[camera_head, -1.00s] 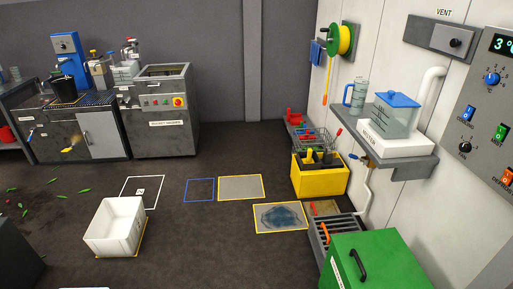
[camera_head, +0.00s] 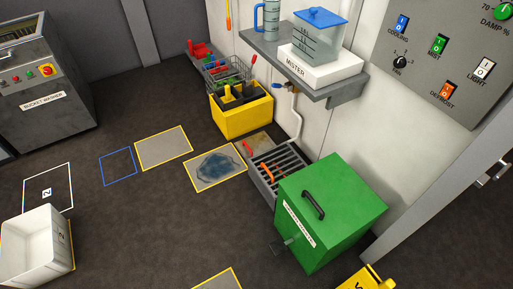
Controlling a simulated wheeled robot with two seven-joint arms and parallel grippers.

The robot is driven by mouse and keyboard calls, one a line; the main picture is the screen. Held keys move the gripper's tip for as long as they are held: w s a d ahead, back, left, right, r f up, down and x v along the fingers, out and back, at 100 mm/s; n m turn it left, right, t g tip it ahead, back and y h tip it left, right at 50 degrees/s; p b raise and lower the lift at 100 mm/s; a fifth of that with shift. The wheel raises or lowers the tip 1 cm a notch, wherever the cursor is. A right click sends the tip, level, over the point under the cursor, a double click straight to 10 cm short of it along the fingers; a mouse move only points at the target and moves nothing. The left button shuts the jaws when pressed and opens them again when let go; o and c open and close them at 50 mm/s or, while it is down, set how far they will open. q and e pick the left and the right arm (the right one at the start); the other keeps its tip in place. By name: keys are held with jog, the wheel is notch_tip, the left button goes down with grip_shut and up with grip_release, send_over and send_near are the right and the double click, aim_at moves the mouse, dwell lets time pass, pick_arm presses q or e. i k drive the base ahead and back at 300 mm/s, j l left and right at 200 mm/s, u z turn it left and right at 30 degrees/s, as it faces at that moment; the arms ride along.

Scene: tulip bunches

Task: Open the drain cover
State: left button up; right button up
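The drain cover (camera_head: 284,165) is a dark barred grate in a grey frame on the floor against the right wall. It appears to lie flat, with an orange handle (camera_head: 267,172) on its left side. The green bin (camera_head: 330,212) hides part of its near end. A smaller red-orange handle (camera_head: 248,148) shows at the far left corner of the drain, by a tan plate (camera_head: 260,143). Neither of my grippers is in view.
A yellow crate (camera_head: 243,120) stands beyond the drain. The mister shelf (camera_head: 262,42) juts from the wall above. A white tub (camera_head: 32,245) is at lower left. The middle floor is clear.

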aim_at(250, 146)
jog(key=i+j+u, duration=0.25)
jog(key=j+u, duration=0.15)
jog(key=i+j+u, duration=0.4)
jog(key=i+j, duration=0.1)
jog(key=i, duration=0.25)
jog(key=i+j, duration=0.15)
jog(key=i, duration=0.15)
jog(key=u, duration=0.05)
